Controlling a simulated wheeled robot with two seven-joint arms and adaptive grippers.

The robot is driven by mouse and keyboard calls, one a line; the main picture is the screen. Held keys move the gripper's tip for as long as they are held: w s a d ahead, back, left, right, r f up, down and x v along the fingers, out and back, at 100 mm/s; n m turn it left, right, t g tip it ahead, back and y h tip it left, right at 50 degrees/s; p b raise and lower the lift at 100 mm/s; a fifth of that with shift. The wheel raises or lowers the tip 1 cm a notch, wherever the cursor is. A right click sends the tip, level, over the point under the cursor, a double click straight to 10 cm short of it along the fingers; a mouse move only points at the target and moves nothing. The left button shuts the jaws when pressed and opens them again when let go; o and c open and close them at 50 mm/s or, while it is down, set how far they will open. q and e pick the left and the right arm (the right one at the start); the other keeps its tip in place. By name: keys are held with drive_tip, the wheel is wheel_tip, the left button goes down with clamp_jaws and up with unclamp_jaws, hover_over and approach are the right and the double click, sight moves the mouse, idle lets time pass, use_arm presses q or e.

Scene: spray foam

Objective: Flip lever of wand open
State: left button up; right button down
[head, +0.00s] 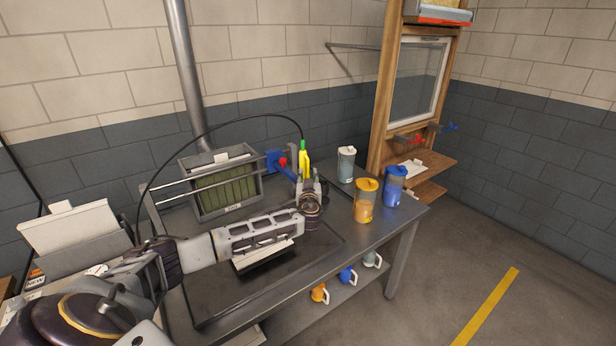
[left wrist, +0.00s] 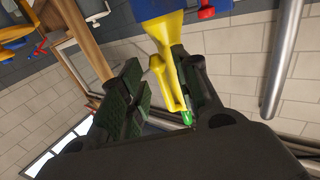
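The wand (head: 304,162), yellow with a green end, stands upright in the head view beside a blue holder (head: 273,160). A thin black hose arcs up to its top. My left gripper (head: 310,183) is just below and in front of the wand. In the left wrist view the left gripper (left wrist: 160,92) is open, with dark green pads apart. The yellow wand (left wrist: 172,48) reaches down between the fingers, close to the right finger, its green tip near the palm. A slimmer yellow piece, possibly the lever, runs alongside it. Whether a finger touches it, I cannot tell. My right gripper is not in view.
A grey box with a green front (head: 222,190) stands behind my arm. A wooden frame (head: 388,100) rises at the back right.

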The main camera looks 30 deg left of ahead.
use_arm(q)
drive_tip(key=shift+w+a, duration=0.1)
drive_tip(key=shift+w, duration=0.1)
clamp_jaws()
idle(0.3)
